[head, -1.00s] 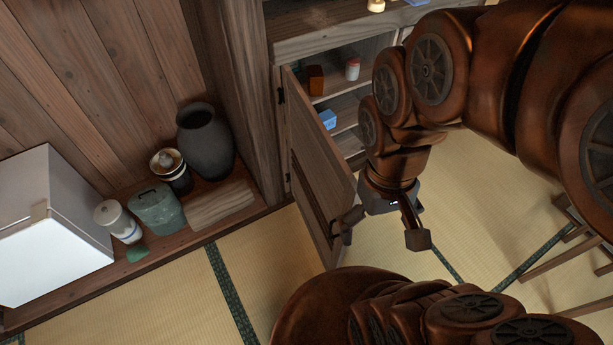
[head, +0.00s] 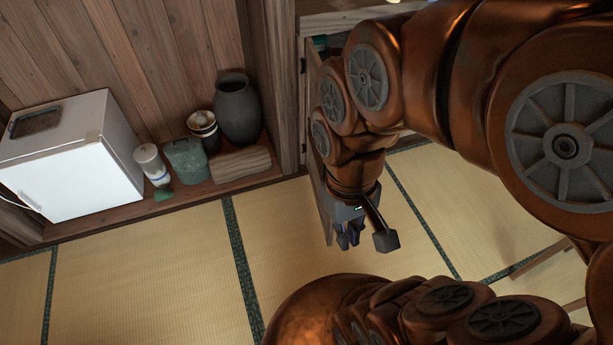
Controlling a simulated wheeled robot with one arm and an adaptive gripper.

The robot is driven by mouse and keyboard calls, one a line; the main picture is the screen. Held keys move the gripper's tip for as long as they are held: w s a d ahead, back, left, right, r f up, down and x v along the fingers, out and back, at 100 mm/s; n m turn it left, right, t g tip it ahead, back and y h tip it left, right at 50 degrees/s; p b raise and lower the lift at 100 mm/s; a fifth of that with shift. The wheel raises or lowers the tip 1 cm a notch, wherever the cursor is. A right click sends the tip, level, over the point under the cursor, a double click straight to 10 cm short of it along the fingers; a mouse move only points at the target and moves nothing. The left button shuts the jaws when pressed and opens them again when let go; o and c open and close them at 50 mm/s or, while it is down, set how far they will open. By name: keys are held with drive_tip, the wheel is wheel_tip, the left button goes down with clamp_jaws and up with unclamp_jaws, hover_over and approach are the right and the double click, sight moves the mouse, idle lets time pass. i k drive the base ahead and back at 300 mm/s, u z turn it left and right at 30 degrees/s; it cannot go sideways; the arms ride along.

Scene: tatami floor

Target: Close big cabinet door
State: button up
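The big cabinet door (head: 320,198) is wooden and stands open, hinged at the left side of the cabinet. It shows as a narrow strip, and my arm hides much of it and nearly all of the cabinet opening. My gripper (head: 366,238) is at the door's lower free end, on its right side in the picture. Its fingers are apart with nothing seen between them. I cannot tell whether it touches the door. The cabinet's top edge (head: 345,20) shows above my arm.
A dark vase (head: 237,108), a lidded jar (head: 203,130), a green container (head: 187,160), a white bottle (head: 152,165) and a white box-like appliance (head: 75,160) stand on a wooden ledge to the left. The tatami floor (head: 150,265) in front is clear. Wooden legs (head: 540,262) show at right.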

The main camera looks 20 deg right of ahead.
sight(315, 152)
drive_tip(key=u, duration=0.05)
drive_tip(key=k, duration=0.4)
drive_tip(key=u, duration=1.1)
drive_tip(key=i, duration=1.1)
drive_tip(key=z, duration=0.75)
